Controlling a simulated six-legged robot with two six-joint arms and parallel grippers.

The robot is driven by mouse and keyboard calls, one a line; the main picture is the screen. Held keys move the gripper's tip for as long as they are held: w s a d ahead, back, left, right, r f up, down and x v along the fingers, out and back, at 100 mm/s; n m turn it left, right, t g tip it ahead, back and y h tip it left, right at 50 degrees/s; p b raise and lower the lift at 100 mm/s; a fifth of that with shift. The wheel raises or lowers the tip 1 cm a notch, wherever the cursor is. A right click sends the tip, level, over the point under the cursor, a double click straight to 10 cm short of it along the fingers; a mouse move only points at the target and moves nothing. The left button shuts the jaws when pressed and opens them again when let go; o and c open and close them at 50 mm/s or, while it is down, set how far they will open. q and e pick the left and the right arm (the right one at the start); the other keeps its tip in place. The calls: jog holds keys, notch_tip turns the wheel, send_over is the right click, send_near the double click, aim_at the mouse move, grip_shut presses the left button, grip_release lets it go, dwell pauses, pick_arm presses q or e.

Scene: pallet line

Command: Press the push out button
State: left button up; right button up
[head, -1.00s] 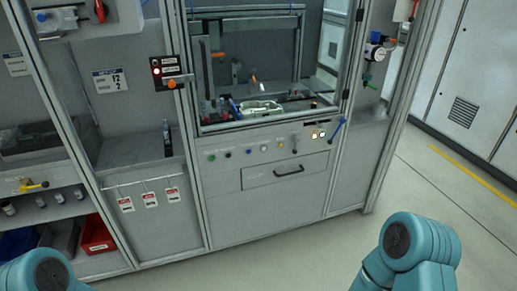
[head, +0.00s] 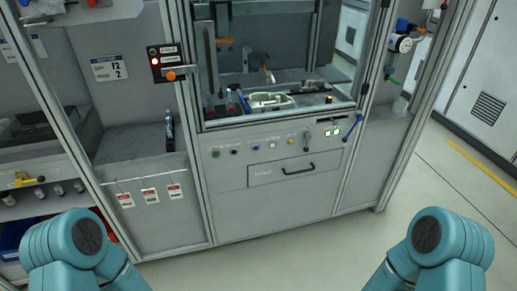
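A row of small round buttons runs along the front panel of the machine: green (head: 215,154), black (head: 234,152), blue (head: 255,150), white (head: 272,145) and yellow (head: 290,142). To their right are a small lever (head: 307,138) and two lit squares (head: 332,132). The labels are too small to read, so I cannot tell which one is the push out button. My two teal arms show at the lower left and lower right, apart from the machine. Neither gripper is in view.
A drawer with a black handle (head: 298,169) is below the buttons. A control box with an orange knob (head: 170,75) is on the left post. Red tags (head: 151,195) hang at left. Floor is free at right.

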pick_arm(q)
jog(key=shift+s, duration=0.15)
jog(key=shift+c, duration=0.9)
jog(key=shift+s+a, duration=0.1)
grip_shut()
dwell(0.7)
